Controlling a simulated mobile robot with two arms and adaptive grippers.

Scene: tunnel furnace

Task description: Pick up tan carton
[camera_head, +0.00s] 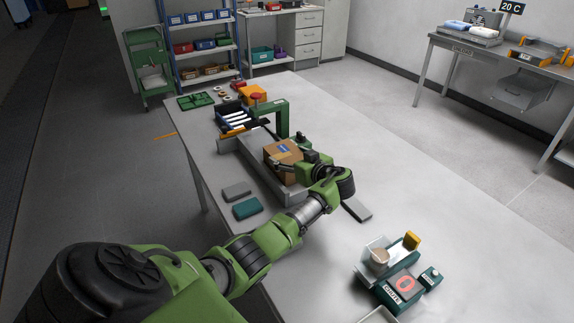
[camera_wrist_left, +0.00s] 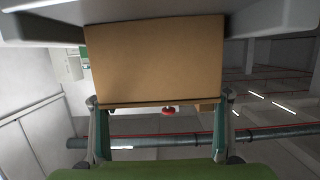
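The tan carton (camera_head: 271,156) sits on a grey channel-like conveyor on the table in the head view, with a blue label on top. My left gripper (camera_head: 287,167) is at its near right side and hides part of it. In the left wrist view the carton (camera_wrist_left: 155,60) fills the upper middle. The left gripper's two fingers (camera_wrist_left: 160,100) are spread wide, with their tips at either side of the carton's edge. I cannot tell whether they touch it. My right gripper is not in view.
A teal block (camera_head: 247,208) and grey pads lie nearby.

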